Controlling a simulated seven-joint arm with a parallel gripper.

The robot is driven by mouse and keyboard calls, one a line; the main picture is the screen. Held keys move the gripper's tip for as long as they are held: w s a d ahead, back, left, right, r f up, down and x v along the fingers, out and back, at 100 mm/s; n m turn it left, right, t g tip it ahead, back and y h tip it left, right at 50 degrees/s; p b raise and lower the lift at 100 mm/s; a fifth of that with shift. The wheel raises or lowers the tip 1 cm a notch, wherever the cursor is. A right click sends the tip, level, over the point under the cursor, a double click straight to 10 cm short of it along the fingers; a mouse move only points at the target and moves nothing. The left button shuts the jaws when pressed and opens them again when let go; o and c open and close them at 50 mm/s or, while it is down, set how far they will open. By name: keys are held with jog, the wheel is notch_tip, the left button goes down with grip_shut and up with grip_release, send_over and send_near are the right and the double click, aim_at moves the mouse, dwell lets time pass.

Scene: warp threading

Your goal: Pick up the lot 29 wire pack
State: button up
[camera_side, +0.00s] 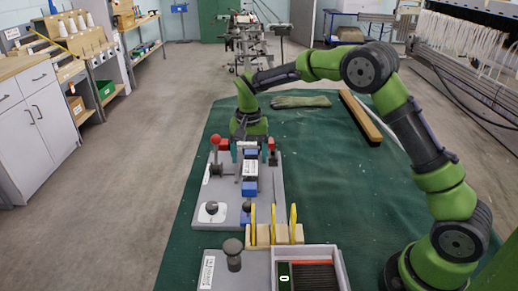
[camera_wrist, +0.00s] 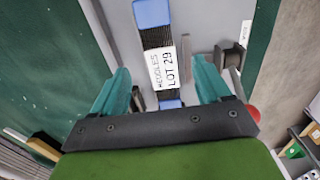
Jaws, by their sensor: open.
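The lot 29 wire pack (camera_wrist: 163,68) is a bundle of dark wires with blue ends and a white label reading "HEDDLES LOT 29". In the side view the pack (camera_side: 250,170) lies on a grey plate (camera_side: 271,190) on the green table cover. My gripper (camera_wrist: 161,68) has teal fingers, spread apart on either side of the pack's label in the wrist view. In the side view my gripper (camera_side: 250,147) is at the far end of the pack, above the plate. Nothing is held. The exact gap in height between fingertips and pack is hard to tell.
A red ball knob (camera_side: 215,139) stands left of the gripper. Nearer are a wooden block (camera_side: 262,236) with yellow-handled tools, a black knob (camera_side: 233,248) and a tray (camera_side: 342,268). A glove (camera_side: 300,101) and a wooden bar (camera_side: 360,117) lie behind. The cover right of the plate is clear.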

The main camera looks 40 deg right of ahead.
aim_at(250, 172)
jog(key=shift+w+d+f, duration=0.1)
jog(key=shift+d+f, duration=0.05)
jog(key=shift+f, duration=1.4)
jog(key=shift+w+d+f, duration=0.1)
jog(key=shift+f, duration=1.4)
jog(key=shift+c, duration=0.4)
jog(key=shift+r, duration=0.1)
grip_shut()
